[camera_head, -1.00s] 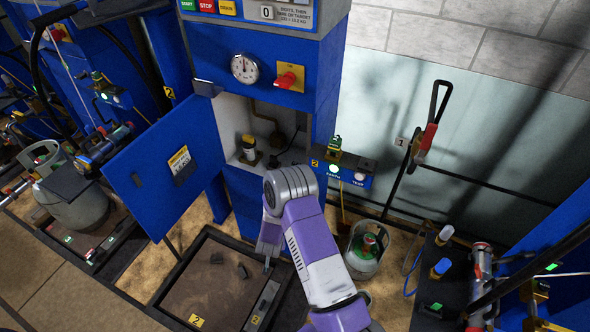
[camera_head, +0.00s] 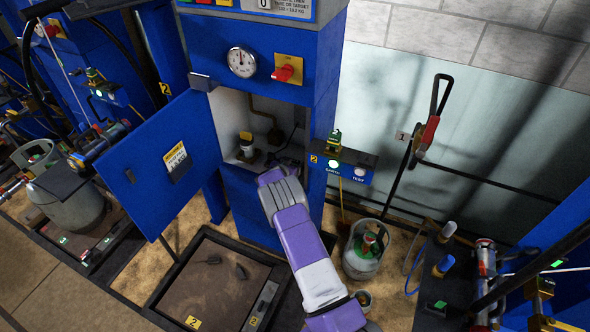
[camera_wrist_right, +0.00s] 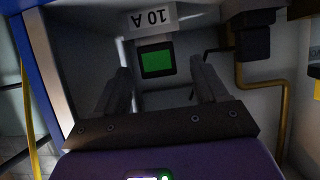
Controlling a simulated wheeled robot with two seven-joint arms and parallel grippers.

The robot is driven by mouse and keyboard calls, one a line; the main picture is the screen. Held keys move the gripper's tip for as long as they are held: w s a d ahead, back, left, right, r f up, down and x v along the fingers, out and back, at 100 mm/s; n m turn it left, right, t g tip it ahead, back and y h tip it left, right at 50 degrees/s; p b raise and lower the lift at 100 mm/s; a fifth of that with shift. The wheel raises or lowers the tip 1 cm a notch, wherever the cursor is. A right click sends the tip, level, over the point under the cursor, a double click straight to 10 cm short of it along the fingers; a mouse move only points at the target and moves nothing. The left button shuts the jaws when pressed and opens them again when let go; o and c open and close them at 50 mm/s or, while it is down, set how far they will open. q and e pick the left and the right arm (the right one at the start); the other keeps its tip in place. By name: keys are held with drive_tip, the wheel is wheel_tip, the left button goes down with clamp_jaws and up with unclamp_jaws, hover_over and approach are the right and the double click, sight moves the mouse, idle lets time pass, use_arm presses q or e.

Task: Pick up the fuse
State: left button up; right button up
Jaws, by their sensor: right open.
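I take this block to be the fuse. My right gripper (camera_wrist_right: 163,80) is open, its two fingers either side of the block's line, with the block just beyond the tips and nothing held. In the head view my right gripper (camera_head: 275,172) reaches into the lower right of the open blue cabinet (camera_head: 318,110). Its fingertips and the fuse are hidden there. My left gripper is not in view.
The cabinet's blue door (camera_head: 165,165) stands open at left. A dark capped part (camera_head: 247,146) sits inside, left of my gripper. A yellow-brown pipe (camera_wrist_right: 262,88) runs close by. Below are a framed dark platform (camera_head: 205,290) and a gas cylinder (camera_head: 363,255).

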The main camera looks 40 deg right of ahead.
drive_tip(key=shift+b+x, duration=0.3)
drive_tip(key=shift+x, duration=1.05)
drive_tip(key=c, duration=1.1)
drive_tip(key=shift+o, duration=0.2)
drive_tip(key=shift+r, duration=0.1)
